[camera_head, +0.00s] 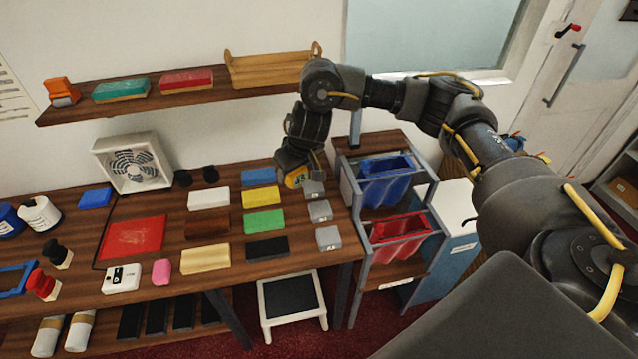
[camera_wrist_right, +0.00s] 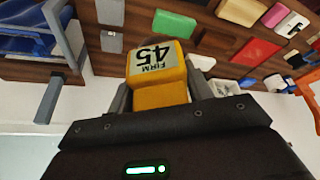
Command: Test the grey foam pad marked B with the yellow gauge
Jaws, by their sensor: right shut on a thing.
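My right gripper (camera_head: 292,172) is shut on the yellow gauge (camera_head: 297,179), at the far right part of the counter. In the right wrist view the gauge (camera_wrist_right: 160,88) shows a display reading "45 FIRM", upside down. Three grey foam pads lie in a column at the counter's right end: a far one (camera_head: 314,188), a middle one (camera_head: 320,211) and a near one (camera_head: 328,238). Their letters are too small to read. The gauge is close beside the far pad; I cannot tell whether it touches one. A small grey block (camera_wrist_right: 111,42) shows beside the gauge in the wrist view. My left gripper is not in view.
Coloured pads, including green (camera_head: 264,222), black (camera_head: 267,248) and white (camera_head: 208,199), lie left of the grey ones. A rack with blue (camera_head: 388,182) and red (camera_head: 398,227) bins stands right of the counter (camera_head: 290,258). A shelf (camera_head: 190,97) is above.

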